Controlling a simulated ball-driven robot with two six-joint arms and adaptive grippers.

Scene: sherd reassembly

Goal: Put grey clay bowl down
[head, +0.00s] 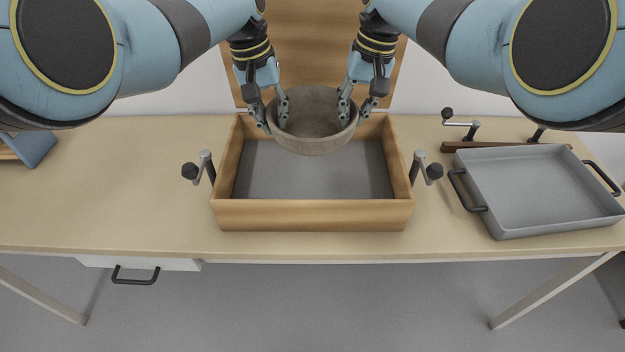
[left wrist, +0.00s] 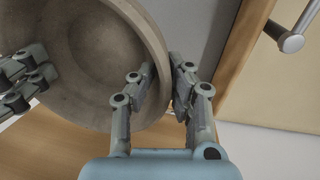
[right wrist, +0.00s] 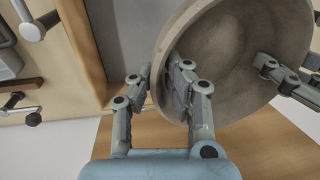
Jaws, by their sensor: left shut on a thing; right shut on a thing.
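The grey clay bowl (head: 312,138) is held upright between my two grippers, over the back part of a wooden box (head: 312,214) with a grey floor. My left gripper (head: 272,114) is shut on the bowl's left rim, with one finger inside and one outside. My right gripper (head: 352,112) is shut on the right rim in the same way. The bowl also shows in the left wrist view (left wrist: 95,60) and in the right wrist view (right wrist: 240,50). Its inside looks empty. The gap under the bowl is hard to judge.
A wooden panel (head: 312,45) stands behind the box. Dark-knobbed metal clamps (head: 204,166) and (head: 427,168) flank the box. A grey tray (head: 535,190) with black handles lies on the table at right. The table (head: 110,195) left of the box is mostly clear.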

